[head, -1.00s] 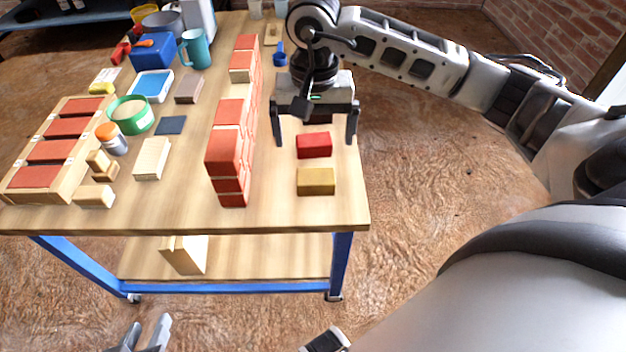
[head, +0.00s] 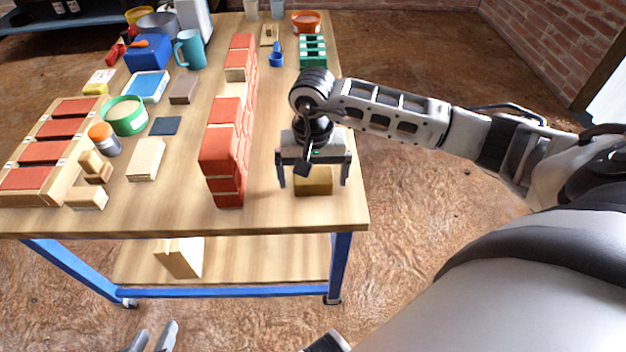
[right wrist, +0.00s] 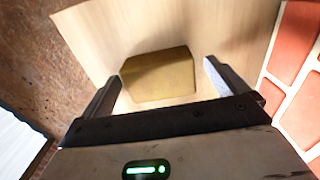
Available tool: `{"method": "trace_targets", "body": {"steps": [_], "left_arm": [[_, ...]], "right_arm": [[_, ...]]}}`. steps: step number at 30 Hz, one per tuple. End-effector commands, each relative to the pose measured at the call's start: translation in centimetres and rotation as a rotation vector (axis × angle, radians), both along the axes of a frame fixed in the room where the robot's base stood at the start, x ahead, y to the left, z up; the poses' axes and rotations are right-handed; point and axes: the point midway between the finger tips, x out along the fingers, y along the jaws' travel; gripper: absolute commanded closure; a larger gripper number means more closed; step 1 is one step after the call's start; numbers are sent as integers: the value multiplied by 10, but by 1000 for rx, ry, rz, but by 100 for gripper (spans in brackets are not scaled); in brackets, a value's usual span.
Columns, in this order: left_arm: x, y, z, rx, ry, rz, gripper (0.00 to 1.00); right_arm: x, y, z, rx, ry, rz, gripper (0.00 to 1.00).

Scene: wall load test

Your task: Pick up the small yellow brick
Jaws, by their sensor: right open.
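The small yellow brick (head: 313,188) lies on the right front part of the table, partly covered by my right gripper in the head view. My right gripper (head: 314,184) is open and points down over it, with one finger to each side. In the right wrist view the yellow brick (right wrist: 160,76) shows whole, lying between the lines of the open, empty fingers (right wrist: 162,73). No contact is visible. My left gripper (head: 152,338) shows only in part at the bottom edge of the head view, low before the table, with its fingers apart and nothing seen between them.
A red brick wall (head: 222,150) stands left of the yellow brick. Further left are a wooden frame with red panels (head: 95,190), a green tub (head: 124,115) and several blocks. The table's right edge is close to my right gripper. A green rack (head: 312,51) stands behind.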

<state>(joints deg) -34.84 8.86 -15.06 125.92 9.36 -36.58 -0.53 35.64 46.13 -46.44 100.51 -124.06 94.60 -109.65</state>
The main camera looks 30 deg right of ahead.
Motion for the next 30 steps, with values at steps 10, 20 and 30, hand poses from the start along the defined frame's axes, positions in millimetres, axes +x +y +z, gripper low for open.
{"method": "trace_targets", "body": {"steps": [10, 20, 30], "left_arm": [[0, -1, 2, -3, -5, -2, 64], [1, 0, 4, -1, -8, -1, 64], [4, 4, 18, 4, -34, 10, 64]], "right_arm": [[0, 0, 1, 1, -1, 0, 57], [1, 0, 4, 1, -3, -1, 64], [-6, 7, 46, 2, -5, 4, 64]]}}
